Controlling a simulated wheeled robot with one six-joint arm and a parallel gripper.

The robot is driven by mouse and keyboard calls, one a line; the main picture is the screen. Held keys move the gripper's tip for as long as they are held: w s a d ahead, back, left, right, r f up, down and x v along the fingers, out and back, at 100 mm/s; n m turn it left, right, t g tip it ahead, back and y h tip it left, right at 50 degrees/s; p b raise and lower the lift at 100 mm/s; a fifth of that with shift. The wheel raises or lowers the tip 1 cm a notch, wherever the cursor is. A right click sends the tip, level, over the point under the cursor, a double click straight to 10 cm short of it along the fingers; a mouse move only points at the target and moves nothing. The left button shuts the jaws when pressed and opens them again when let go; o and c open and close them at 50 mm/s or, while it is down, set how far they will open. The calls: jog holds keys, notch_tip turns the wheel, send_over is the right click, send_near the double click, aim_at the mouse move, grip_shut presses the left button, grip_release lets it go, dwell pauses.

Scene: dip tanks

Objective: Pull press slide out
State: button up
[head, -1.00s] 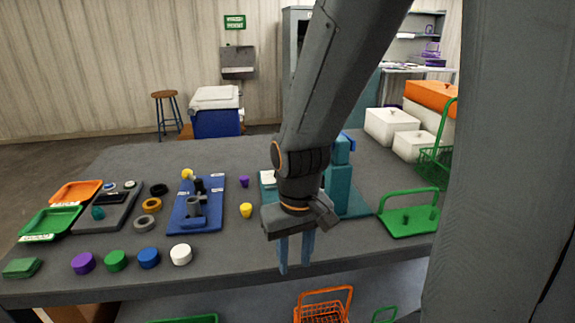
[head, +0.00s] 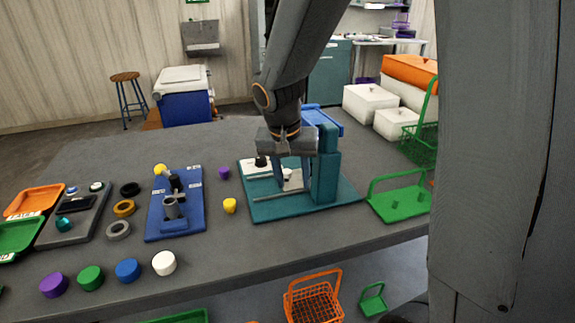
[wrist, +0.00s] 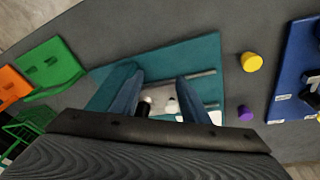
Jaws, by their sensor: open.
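The press stands on a teal base plate (head: 290,210) in the middle of the head view, with a teal upright (head: 325,170) and a blue top part (head: 322,118). Its pale slide (head: 258,168) lies low over the plate, with a dark knob (head: 261,160) at its left end. My gripper (head: 291,166) is above the plate, left of the upright, and partly covers the press. In the wrist view my gripper (wrist: 158,88) is open, its two blue fingers apart. The pale slide (wrist: 160,98) shows between them; I cannot tell whether they touch it.
A green holder (head: 400,202) stands right of the press. A yellow piece (head: 230,205) and a purple piece (head: 223,173) stand left of it. Further left is a blue fixture board (head: 190,222). The table's front strip before the press is clear.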

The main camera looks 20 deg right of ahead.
aim_at(286, 172)
jog(key=w+a+r+m+t+h, duration=0.1)
jog(key=w+r+m, duration=0.25)
jog(key=w, duration=0.45)
jog(key=shift+p+x, duration=1)
jog(key=shift+x, duration=2.95)
jog(key=shift+w, duration=0.2)
grip_shut()
